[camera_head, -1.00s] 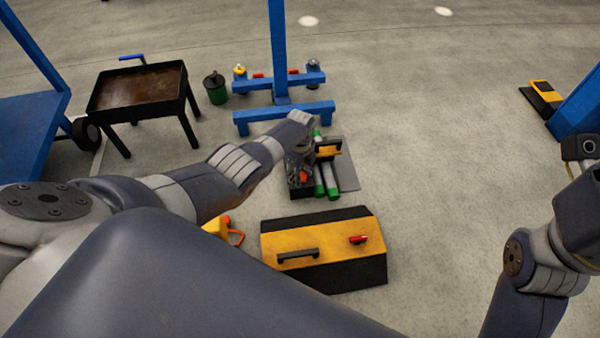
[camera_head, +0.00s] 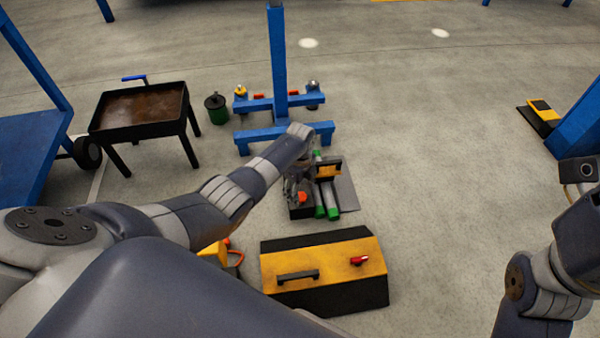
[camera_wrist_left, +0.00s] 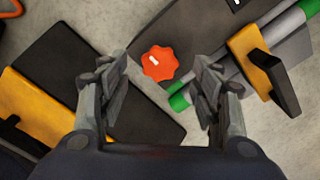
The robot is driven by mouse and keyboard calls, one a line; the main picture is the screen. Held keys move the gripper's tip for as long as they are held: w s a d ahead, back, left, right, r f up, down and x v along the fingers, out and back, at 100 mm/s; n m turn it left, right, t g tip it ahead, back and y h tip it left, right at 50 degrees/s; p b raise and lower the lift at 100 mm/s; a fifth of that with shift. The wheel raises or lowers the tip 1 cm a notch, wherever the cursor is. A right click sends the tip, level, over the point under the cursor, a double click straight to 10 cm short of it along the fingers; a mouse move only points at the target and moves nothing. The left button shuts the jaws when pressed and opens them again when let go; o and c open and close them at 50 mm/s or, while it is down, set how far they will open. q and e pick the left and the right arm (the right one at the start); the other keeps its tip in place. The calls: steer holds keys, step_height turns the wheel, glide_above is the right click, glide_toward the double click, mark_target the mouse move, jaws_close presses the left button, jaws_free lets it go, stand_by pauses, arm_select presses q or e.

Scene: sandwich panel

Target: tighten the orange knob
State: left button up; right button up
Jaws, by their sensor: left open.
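The orange knob (camera_head: 302,197) sits low on a dark piece on the floor, just below my left gripper (camera_head: 297,180) in the head view. In the left wrist view the orange knob (camera_wrist_left: 161,64) is round with a scalloped edge and a short white mark. My left gripper (camera_wrist_left: 160,80) is open, with one finger to each side of the knob in that view. No contact between fingers and knob shows, and the height gap is hard to tell. My right arm is at the right edge; its fingers do not show.
Green-ended grey tubes (camera_head: 325,200) and a yellow part with a black handle (camera_head: 328,172) lie right of the knob. A yellow and black toolbox (camera_head: 325,262) stands nearer me. A blue stand (camera_head: 278,70) rises behind.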

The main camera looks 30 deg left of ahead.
mark_target(301, 196)
arm_select(q)
step_height(301, 196, up, 9)
stand_by(0.4)
stand_by(0.4)
